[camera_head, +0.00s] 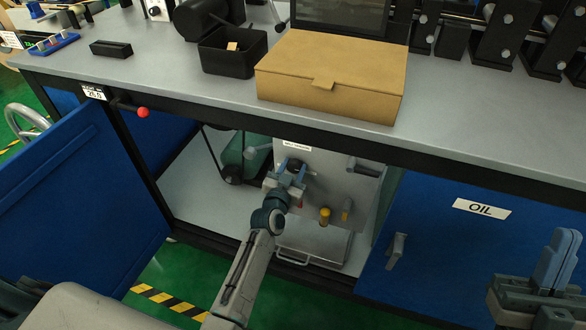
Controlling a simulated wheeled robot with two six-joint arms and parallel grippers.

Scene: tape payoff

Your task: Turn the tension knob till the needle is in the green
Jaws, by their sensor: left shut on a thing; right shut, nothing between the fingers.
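Inside the open cabinet under the bench stands a grey panel (342,190) with a small white label at its top. My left gripper (291,172) reaches into the cabinet and is shut on a dark knob (293,163) at the panel's upper left. The fingers hide most of this knob. No needle or green band can be made out; my gripper and arm cover part of the panel. My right gripper (556,258) is shut and empty at the lower right, in front of the blue OIL door.
A yellow knob (324,214) and a dark handle (364,168) stick out of the panel. A green motor (238,156) with a belt stands to the left. The open blue door (80,205) hangs at left; the OIL door (460,250) is closed. A cardboard box (335,75) sits above.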

